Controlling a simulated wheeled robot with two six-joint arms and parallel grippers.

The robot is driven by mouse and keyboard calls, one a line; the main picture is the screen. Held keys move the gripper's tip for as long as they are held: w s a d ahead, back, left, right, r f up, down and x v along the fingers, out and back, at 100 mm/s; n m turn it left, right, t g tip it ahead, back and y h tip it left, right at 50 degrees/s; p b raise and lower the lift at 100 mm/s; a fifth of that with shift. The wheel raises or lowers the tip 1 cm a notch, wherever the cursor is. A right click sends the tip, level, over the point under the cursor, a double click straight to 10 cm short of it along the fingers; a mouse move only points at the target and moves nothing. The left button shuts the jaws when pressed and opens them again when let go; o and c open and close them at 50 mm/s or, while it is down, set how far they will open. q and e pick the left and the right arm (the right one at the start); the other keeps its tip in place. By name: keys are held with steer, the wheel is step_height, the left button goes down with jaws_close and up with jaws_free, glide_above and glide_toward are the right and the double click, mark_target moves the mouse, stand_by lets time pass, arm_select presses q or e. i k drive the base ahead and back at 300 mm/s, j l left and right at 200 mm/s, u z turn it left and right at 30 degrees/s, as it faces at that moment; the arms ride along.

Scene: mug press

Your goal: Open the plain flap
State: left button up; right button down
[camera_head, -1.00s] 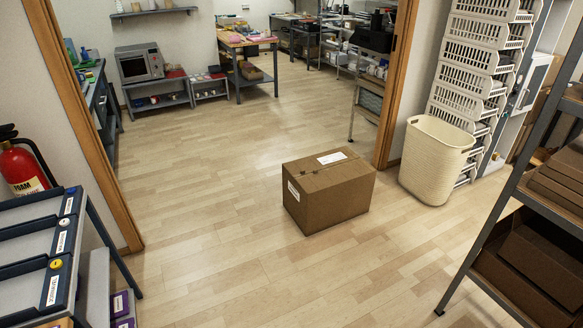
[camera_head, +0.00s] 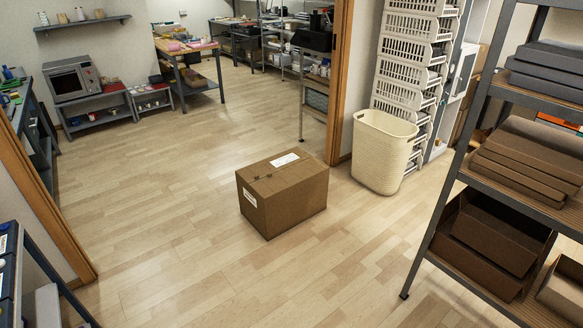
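No flap that I can single out as the plain flap shows in the head view. A closed brown cardboard box (camera_head: 283,204) stands on the floor near the middle, with a white label on its top and another on its left side. At the left edge is part of a grey rack (camera_head: 12,262) with a few dark fronts bearing labels, mostly cut off by the frame. Neither of my grippers is in view.
A cream basket (camera_head: 382,152) stands right of the box, before stacked white crates (camera_head: 409,52). A metal shelf (camera_head: 500,195) with brown cartons fills the right side. A microwave (camera_head: 72,79) stands at the back left. The wooden floor (camera_head: 150,215) is largely clear.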

mark_target(267, 187)
steer(key=i+l, duration=0.15)
steer(key=i, duration=0.25)
steer(key=i+l+u, duration=0.15)
steer(key=i, duration=0.25)
steer(key=i+l, duration=0.15)
steer(key=i, duration=0.25)
steer(key=i+l+u, duration=0.15)
steer(key=i, duration=0.3)
